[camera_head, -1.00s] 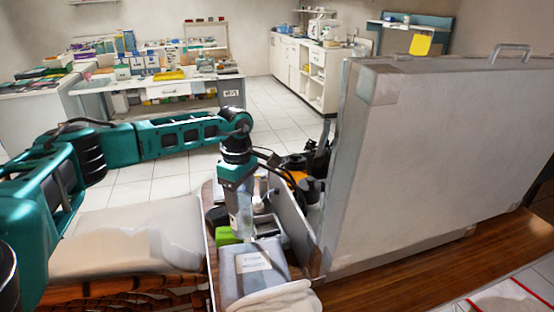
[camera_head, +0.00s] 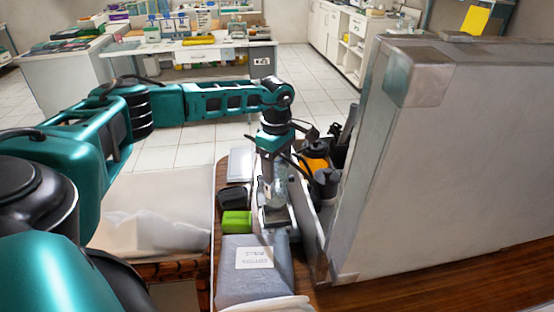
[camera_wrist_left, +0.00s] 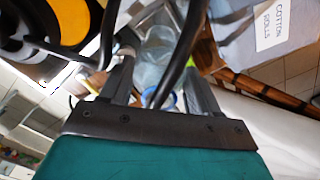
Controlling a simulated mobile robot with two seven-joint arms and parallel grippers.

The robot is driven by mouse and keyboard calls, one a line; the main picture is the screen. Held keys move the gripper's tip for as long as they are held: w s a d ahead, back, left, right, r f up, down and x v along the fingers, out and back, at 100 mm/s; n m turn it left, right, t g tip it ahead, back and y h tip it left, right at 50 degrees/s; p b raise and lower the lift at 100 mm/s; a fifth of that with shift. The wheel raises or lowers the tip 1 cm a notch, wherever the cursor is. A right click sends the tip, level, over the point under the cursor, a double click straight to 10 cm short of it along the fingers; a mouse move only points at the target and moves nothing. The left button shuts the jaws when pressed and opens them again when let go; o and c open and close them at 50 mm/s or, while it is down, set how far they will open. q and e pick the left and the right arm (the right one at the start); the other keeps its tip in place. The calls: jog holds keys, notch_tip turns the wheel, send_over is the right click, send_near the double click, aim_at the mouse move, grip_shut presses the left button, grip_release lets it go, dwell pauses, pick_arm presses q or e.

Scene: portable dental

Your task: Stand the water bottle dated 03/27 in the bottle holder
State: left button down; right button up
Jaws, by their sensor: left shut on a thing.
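My left gripper (camera_head: 273,172) points down and is shut on a clear water bottle (camera_head: 277,192), which hangs roughly upright below it. In the left wrist view the clear bottle (camera_wrist_left: 152,70) shows between the two fingers (camera_wrist_left: 158,80), with a blue ring near its top. No date can be read on it. Below the bottle in the head view is a grey metal piece (camera_head: 276,217), possibly the bottle holder; I cannot tell whether the bottle touches it or is inside it. My right gripper is not in view.
A green box (camera_head: 237,222), a black item (camera_head: 233,197) and a grey cotton-rolls pack (camera_head: 254,284) lie left and in front. Orange-and-black equipment (camera_head: 315,165) and a large upright grey case (camera_head: 455,170) stand to the right, close to the gripper.

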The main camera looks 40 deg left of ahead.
aim_at(277, 187)
pick_arm(q)
jog(key=shift+w+f+b, duration=0.1)
jog(key=shift+f+b, duration=0.3)
jog(key=shift+f, duration=0.4)
jog(key=shift+f, duration=0.2)
jog(key=shift+d+f, duration=0.1)
jog(key=shift+f, duration=0.05)
jog(key=shift+f+b, duration=1.15)
jog(key=shift+f, duration=0.55)
jog(key=shift+f+b, duration=0.6)
jog(key=shift+f, duration=0.3)
